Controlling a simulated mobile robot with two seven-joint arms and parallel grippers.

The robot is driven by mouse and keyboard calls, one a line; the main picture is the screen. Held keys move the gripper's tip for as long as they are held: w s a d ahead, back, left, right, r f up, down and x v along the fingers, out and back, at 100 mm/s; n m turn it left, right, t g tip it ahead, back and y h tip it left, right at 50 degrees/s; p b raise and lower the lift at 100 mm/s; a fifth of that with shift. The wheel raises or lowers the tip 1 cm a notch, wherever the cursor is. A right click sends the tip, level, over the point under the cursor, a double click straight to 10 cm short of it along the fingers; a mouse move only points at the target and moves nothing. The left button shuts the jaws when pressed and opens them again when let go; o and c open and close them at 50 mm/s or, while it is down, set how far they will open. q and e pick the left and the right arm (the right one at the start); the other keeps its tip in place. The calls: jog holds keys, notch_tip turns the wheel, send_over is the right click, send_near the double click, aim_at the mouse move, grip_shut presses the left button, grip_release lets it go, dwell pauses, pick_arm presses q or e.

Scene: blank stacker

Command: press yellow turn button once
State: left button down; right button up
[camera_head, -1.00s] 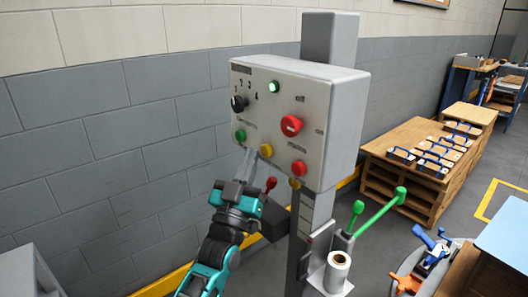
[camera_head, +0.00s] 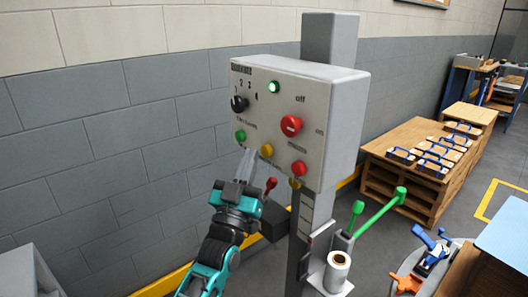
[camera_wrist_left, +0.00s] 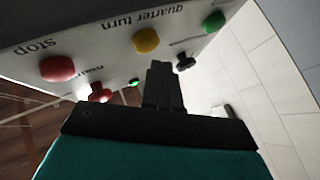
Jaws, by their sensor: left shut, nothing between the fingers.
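The yellow button (camera_head: 266,150) sits low on the front of the grey control box (camera_head: 335,125), between a green button (camera_head: 240,135) and a red button (camera_head: 299,168). In the left wrist view the yellow button (camera_wrist_left: 146,40) shows beside the words "quarter turn". My left gripper (camera_head: 248,154) is shut and empty, in front of the panel just left of the yellow button in the head view. Its fingertips (camera_wrist_left: 159,66) lie close to the button in the left wrist view and look apart from it. My right gripper is not in view.
The panel also carries a black selector knob (camera_head: 239,103), a lit green lamp (camera_head: 274,87) and a red off knob (camera_head: 291,125). Green-handled levers (camera_head: 378,212) are to the right.

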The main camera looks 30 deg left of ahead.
pick_arm(q)
jog(key=shift+w+d, duration=0.1)
jog(key=shift+w, duration=0.05)
dwell(0.4)
jog(key=shift+w+d, duration=0.1)
jog(key=shift+w, duration=0.15)
